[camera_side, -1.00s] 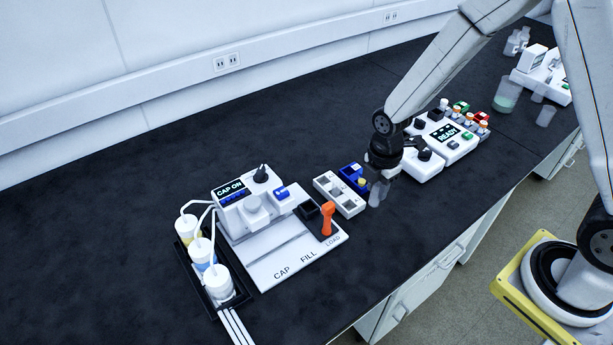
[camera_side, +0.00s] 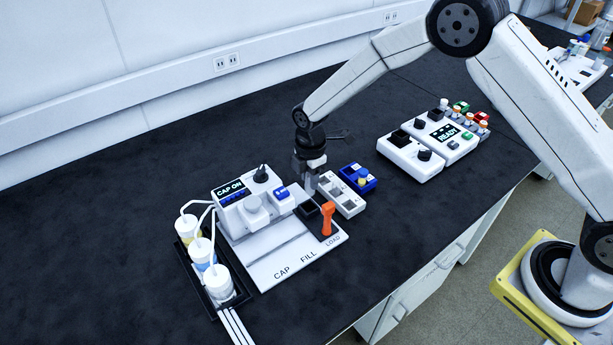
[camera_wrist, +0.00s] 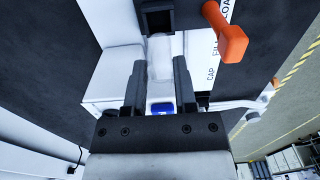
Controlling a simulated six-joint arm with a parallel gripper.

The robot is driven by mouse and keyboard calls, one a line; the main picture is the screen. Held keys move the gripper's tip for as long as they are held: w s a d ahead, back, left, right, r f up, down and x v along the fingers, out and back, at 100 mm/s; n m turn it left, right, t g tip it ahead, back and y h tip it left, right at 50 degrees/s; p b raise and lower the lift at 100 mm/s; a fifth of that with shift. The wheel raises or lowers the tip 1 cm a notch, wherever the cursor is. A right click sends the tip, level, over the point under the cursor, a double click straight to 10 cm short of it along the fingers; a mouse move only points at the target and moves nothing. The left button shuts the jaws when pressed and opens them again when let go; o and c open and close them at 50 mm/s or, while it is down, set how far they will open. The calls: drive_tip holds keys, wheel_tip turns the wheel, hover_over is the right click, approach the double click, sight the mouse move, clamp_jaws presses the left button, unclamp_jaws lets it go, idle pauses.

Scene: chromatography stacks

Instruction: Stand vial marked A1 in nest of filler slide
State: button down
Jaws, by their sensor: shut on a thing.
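My gripper (camera_side: 311,184) points down by the load end of the filler in the side view. In the wrist view its two dark fingers (camera_wrist: 158,88) are shut on a pale, clear vial (camera_wrist: 160,58); no A1 mark is readable on it. The nest's dark opening also shows in the wrist view (camera_wrist: 158,20), just beyond the vial. The vial looks above and apart from the nest, but the exact height is hard to tell.
An orange lever (camera_side: 327,218) stands right beside the nest. The filler housing (camera_side: 240,208) with its CAP ON display is to the left. A grey rack (camera_side: 342,195) and a blue rack (camera_side: 358,178) are close on the right. A READY device (camera_side: 432,145) stands farther right.

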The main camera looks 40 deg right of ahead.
sight(309, 189)
drive_tip(key=shift+a+f, duration=0.1)
drive_tip(key=shift+f, duration=0.1)
drive_tip(key=shift+f, duration=1.95)
drive_tip(key=shift+f, duration=1.45)
idle(0.6)
drive_tip(key=shift+c, duration=1.6)
unclamp_jaws()
drive_tip(key=shift+r, duration=0.1)
drive_tip(key=shift+r, duration=3.9)
